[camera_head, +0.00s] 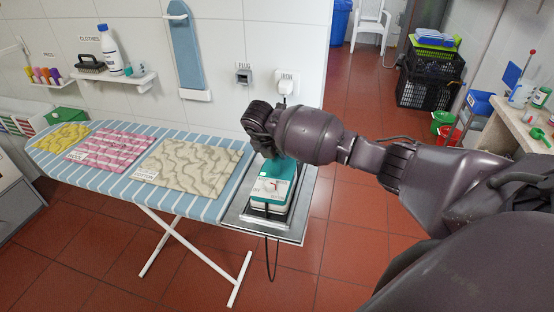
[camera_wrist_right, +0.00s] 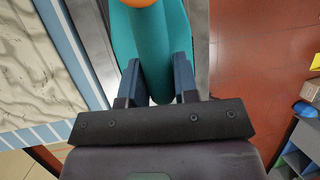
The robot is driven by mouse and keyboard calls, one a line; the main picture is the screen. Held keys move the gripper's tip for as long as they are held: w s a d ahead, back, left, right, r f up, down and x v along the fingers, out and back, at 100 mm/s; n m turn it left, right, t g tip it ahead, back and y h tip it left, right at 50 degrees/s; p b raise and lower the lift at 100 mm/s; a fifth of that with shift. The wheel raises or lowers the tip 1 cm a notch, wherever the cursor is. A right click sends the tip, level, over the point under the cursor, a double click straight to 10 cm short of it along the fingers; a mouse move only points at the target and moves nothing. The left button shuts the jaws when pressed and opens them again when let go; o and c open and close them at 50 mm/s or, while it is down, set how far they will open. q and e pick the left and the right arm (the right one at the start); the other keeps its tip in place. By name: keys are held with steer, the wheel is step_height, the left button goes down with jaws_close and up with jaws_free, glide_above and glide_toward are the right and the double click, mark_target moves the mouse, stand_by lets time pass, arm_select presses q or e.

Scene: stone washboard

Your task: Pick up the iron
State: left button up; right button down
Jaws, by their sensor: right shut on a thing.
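The iron (camera_head: 270,195) is teal and white and sits on the metal rest (camera_head: 295,228) at the right end of the ironing board. My right arm reaches in from the right, and my right gripper is above the iron in the head view, its fingers hidden there behind the wrist. In the right wrist view the two fingers of my right gripper (camera_wrist_right: 158,82) are on either side of the iron's teal handle (camera_wrist_right: 150,45) and shut on it. I cannot tell whether the iron is touching the rest. My left gripper is not in view.
The striped ironing board (camera_head: 215,208) holds folded yellow, pink and beige cloths (camera_head: 190,166). A wall plug (camera_head: 286,86) is behind the iron, and a dark cord (camera_head: 270,262) hangs below the rest. A counter (camera_head: 520,125) with bottles stands at the right. Red floor is open between.

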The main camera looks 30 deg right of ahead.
step_height(320, 180, up, 18)
steer(key=b, duration=0.1)
steer(key=shift+r, duration=0.1)
stand_by(0.4)
